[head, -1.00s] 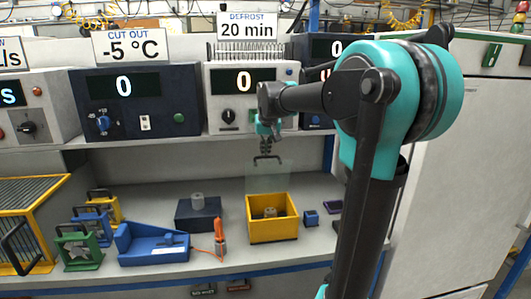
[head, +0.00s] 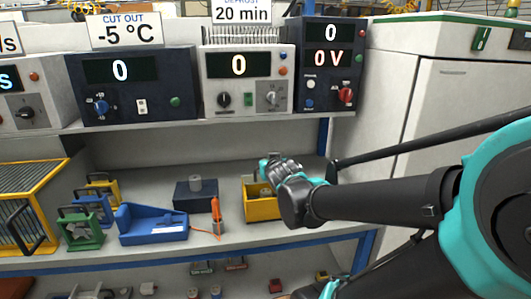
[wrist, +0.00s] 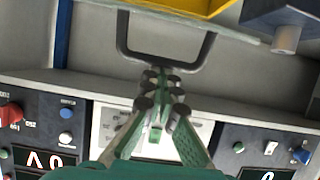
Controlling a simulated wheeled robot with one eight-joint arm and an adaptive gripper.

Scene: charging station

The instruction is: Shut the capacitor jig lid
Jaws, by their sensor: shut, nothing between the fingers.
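The capacitor jig is a yellow open-topped box (head: 262,208) on the bench, partly hidden by my arm in the head view. In the wrist view its yellow wall (wrist: 205,6) shows at the top edge. The clear lid is hidden in the head view; its edge and black U-shaped handle (wrist: 165,67) show in the wrist view, with the lid's angle unclear. My gripper (wrist: 160,76) is shut and empty, its fingertips close by the handle's crossbar; I cannot tell whether they touch. In the head view my gripper (head: 268,168) is above the box.
A dark block with a grey cylinder (head: 195,192) stands left of the jig, with an orange-handled tool (head: 216,212) in front. A blue tray (head: 150,225) and small green (head: 82,228) and yellow frames stand further left. Instrument units (head: 245,80) line the shelf above.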

